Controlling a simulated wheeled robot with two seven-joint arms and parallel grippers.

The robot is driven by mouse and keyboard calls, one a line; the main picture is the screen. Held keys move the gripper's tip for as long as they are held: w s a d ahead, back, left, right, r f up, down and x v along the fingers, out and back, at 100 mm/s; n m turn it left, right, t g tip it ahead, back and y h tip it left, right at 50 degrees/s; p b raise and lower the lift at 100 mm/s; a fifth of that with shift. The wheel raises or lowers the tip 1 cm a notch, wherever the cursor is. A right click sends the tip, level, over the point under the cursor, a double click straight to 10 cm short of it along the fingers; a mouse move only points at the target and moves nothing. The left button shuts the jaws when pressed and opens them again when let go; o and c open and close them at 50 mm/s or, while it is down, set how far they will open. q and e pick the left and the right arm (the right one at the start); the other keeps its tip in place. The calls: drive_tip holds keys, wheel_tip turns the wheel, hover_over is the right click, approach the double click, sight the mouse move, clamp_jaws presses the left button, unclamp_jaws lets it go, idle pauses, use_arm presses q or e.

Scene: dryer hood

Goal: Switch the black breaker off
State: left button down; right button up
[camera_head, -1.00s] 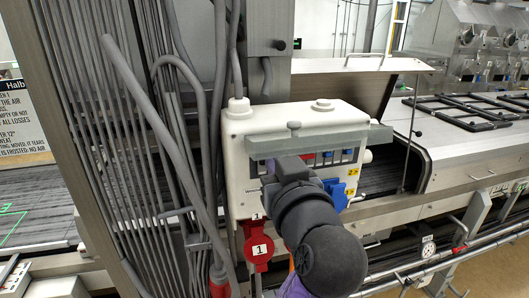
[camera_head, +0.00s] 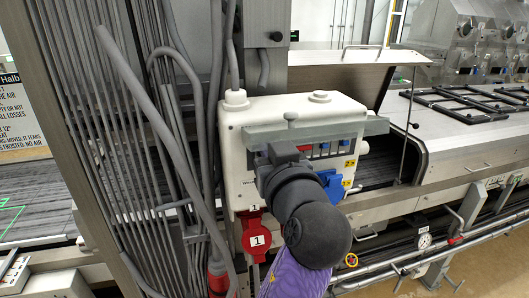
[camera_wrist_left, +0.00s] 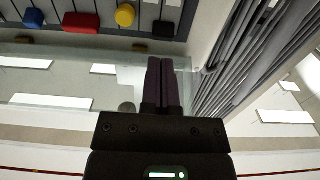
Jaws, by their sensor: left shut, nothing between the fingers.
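The white breaker box (camera_head: 236,165) stands in the middle of the head view, its grey-framed cover (camera_head: 345,130) raised. In the left wrist view the breaker panel (camera_wrist_left: 205,12) shows along the top edge, with a black block (camera_wrist_left: 163,29) that looks like the black breaker. My left gripper (camera_wrist_left: 161,62) is shut and empty. Its fingertips show just below the black block in that view; whether they touch it I cannot tell. In the head view my left wrist covers part of the panel and hides the fingertips. My right gripper is not in view.
A red block (camera_wrist_left: 80,20), a yellow knob (camera_wrist_left: 125,15) and a blue block (camera_wrist_left: 78,33) are beside the black one. Red sockets (camera_head: 257,238) hang under the box and blue sockets (camera_head: 333,184) are at its front. Grey cables (camera_head: 150,110) run close on the left.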

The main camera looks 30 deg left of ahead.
use_arm(q)
drive_tip(key=shift+x, duration=0.8)
drive_tip(key=shift+d+f, duration=0.1)
drive_tip(key=shift+f, duration=0.05)
